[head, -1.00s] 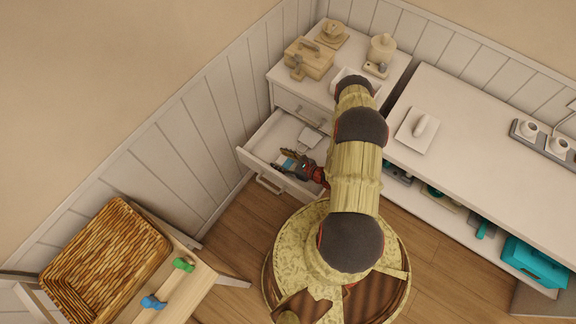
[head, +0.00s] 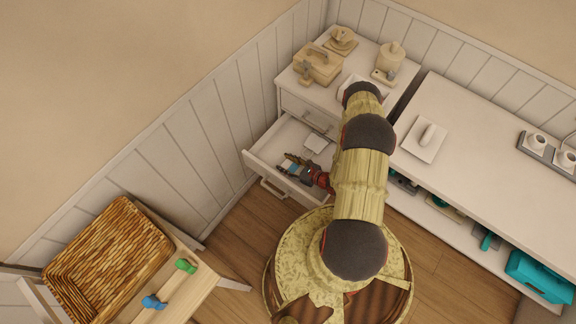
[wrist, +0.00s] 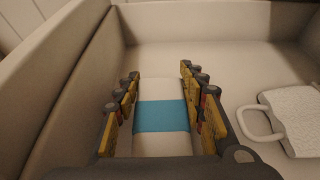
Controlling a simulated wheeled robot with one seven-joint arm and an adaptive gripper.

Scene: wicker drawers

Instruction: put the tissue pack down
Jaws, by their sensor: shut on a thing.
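The tissue pack (wrist: 162,116) is white with a blue band across its middle. In the wrist view it lies between the two rows of yellow and dark fingers of my gripper (wrist: 159,76), which is shut on it. In the head view my gripper (head: 293,164) is inside the open drawer (head: 262,157), and only a bit of the pack's blue shows. The pack is low over the drawer floor; I cannot tell whether it touches it.
A pale, textured item with a loop handle (wrist: 292,118) lies in the drawer, right of the pack. The drawer walls stand close at the left and far sides. The floor between has free room. A wicker basket (head: 75,262) stands at the lower left.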

